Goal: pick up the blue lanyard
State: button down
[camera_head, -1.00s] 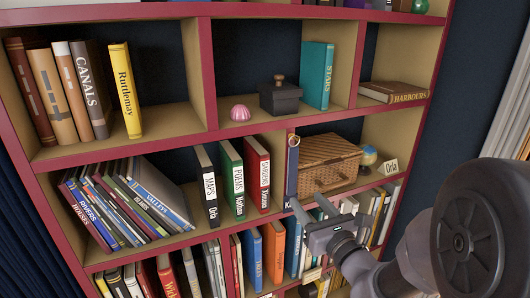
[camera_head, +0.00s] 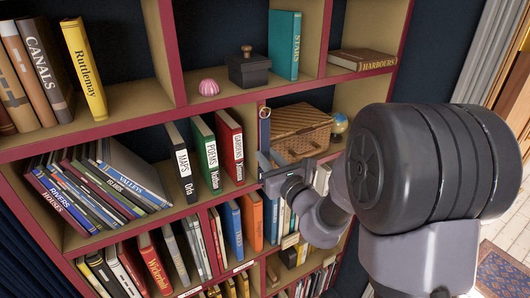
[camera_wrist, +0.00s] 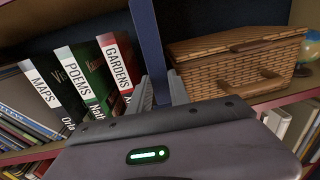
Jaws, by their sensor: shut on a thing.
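In the wrist view the lanyard (camera_wrist: 148,45) runs down between the two fingers. My gripper (camera_head: 269,160) is shut on its lower part, and the fingers (camera_wrist: 161,88) sit on either side of it. The lanyard's lower end is hidden behind the gripper.
A wicker basket (camera_head: 298,133) stands close to the right of my gripper, with a small globe (camera_head: 339,124) beyond it. Binders, including a red GARDENS one (camera_head: 229,147), stand just left. Books fill the shelf below. A dark box (camera_head: 248,70) sits above.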

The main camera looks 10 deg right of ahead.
jog(key=shift+r, duration=0.35)
jog(key=b+v, duration=1.3)
jog(key=v, duration=0.5)
jog(key=shift+r+b, duration=0.35)
jog(key=shift+b, duration=0.05)
jog(key=shift+a, duration=0.1)
